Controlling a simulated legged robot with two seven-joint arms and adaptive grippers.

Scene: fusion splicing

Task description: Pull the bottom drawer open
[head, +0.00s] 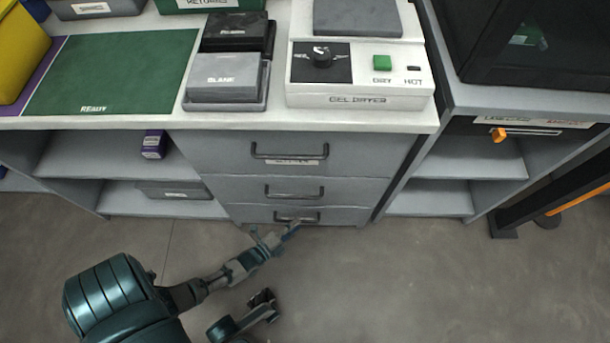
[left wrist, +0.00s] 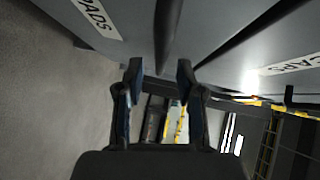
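The bottom drawer (head: 264,215) is the lowest of three grey drawers under the counter. Its front looks about flush with the cabinet, and its dark bar handle (head: 297,219) is low, near the floor. My left gripper (head: 276,235) is just in front of the handle, with its fingers apart. In the left wrist view the two fingertips (left wrist: 160,72) are spread, with a dark bar close by; I cannot tell whether they touch it. My right gripper (head: 266,303) seems to be the dark part low in the head view; its fingers are unclear.
The middle drawer (head: 250,188) and top drawer (head: 225,150) above have similar bar handles. Open shelves flank the drawers. The counter above holds a gel dryer (head: 360,75) and a green mat (head: 110,70). The floor (head: 400,285) in front is clear.

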